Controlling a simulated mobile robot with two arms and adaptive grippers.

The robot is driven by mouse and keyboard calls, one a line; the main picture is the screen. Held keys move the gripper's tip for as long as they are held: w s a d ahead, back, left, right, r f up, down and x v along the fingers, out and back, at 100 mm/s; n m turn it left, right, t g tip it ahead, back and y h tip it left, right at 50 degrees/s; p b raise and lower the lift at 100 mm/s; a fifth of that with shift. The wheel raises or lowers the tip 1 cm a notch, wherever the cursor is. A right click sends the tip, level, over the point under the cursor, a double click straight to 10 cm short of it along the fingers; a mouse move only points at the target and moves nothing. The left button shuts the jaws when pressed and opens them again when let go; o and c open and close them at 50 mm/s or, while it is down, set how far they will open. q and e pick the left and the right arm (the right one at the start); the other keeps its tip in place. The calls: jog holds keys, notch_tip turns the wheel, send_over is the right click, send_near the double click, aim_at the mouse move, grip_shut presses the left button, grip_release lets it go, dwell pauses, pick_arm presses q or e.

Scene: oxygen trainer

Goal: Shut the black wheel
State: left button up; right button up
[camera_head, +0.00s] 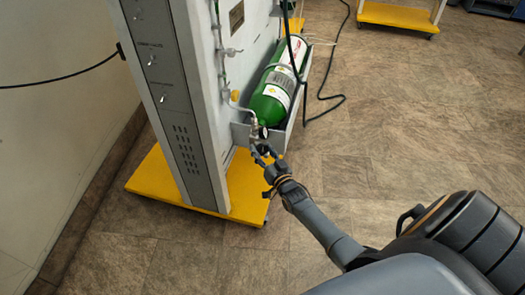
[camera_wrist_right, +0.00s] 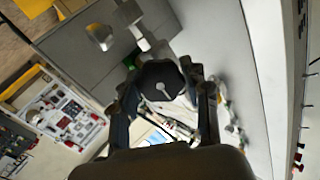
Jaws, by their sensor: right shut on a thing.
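The black wheel (camera_wrist_right: 162,84) is a dark lobed knob that fills the middle of the right wrist view. It sits at the valve end of the green oxygen cylinder (camera_head: 276,92). In the head view the wheel (camera_head: 262,132) is small and partly covered by my gripper. My right gripper (camera_wrist_right: 164,98) has one finger on each side of the wheel and is shut on it. The right gripper also shows in the head view (camera_head: 263,154), at the cylinder's lower end. My left gripper is in neither view.
The cylinder lies tilted in a grey tray (camera_head: 294,128) on the side of a tall grey cabinet (camera_head: 178,90). The cabinet stands on a yellow base (camera_head: 150,184). A black hose (camera_head: 327,97) hangs beside the cylinder.

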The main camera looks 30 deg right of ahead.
jog(key=o, duration=1.2)
jog(key=shift+c, duration=0.2)
jog(key=shift+s, duration=0.15)
jog(key=shift+s+a+f, duration=0.1)
jog(key=shift+s, duration=0.25)
jog(key=s+a, duration=0.1)
jog(key=s, duration=1)
jog(key=shift+a, duration=0.2)
